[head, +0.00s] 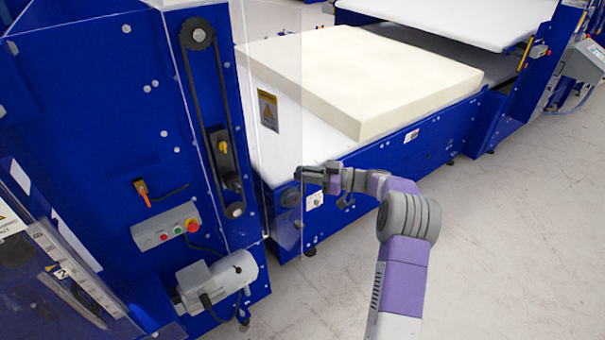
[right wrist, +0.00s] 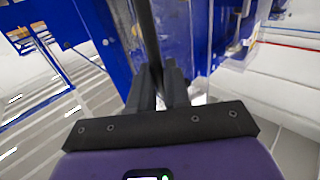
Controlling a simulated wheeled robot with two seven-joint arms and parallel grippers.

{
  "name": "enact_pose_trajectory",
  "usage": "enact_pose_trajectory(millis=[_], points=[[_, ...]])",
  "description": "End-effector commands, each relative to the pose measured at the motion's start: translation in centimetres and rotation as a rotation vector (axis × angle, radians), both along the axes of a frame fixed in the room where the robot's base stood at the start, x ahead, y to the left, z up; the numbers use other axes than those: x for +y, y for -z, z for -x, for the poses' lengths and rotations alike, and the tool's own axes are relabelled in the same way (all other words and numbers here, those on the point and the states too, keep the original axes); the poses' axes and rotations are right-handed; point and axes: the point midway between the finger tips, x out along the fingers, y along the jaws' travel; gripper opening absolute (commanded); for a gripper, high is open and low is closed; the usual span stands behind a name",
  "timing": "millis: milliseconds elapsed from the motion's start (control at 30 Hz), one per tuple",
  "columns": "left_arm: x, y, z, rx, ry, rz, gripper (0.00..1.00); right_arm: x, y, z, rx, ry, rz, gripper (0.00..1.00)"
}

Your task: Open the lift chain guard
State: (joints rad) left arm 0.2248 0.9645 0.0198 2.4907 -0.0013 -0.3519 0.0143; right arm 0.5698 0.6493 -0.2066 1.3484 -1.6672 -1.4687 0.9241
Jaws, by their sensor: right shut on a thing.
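The lift chain guard (head: 268,50) is a clear panel with a yellow and black warning label. In the head view it stands out to the right of the blue column, beside the chain (head: 205,110) and its sprockets, which show uncovered. My right gripper (head: 299,173) is at the guard's right edge, below the label, and is shut on it. In the right wrist view the fingers (right wrist: 167,80) close around a dark upright strip, which looks like the guard's edge. My left gripper is not in view.
A cream foam block (head: 365,80) lies on the white conveyor bed behind the guard. A control box (head: 165,228) with a red button and a grey motor (head: 217,280) project from the blue column. The floor (head: 510,230) at the right is clear.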

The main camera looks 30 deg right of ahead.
Motion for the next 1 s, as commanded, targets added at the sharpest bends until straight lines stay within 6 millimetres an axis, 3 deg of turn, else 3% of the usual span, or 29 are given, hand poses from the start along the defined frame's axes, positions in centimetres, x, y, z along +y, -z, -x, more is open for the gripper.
enact_pose_trajectory(millis=[200,233,300,633,1000], points=[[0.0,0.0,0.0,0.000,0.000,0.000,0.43,0.5,-0.4,-0.2,-0.010,-0.008,-0.007,0.00],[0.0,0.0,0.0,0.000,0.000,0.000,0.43,0.5,-0.4,-0.2,-0.010,-0.008,-0.007,0.21],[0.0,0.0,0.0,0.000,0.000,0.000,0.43,0.5,-0.4,-0.2,-0.010,-0.008,-0.007,0.30],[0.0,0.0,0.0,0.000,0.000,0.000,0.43,0.2,-0.3,-0.1,-0.007,-0.003,-0.003,0.30],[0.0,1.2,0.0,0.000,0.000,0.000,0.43,-3.7,0.0,3.5,-0.006,-0.001,-0.002,0.30]])
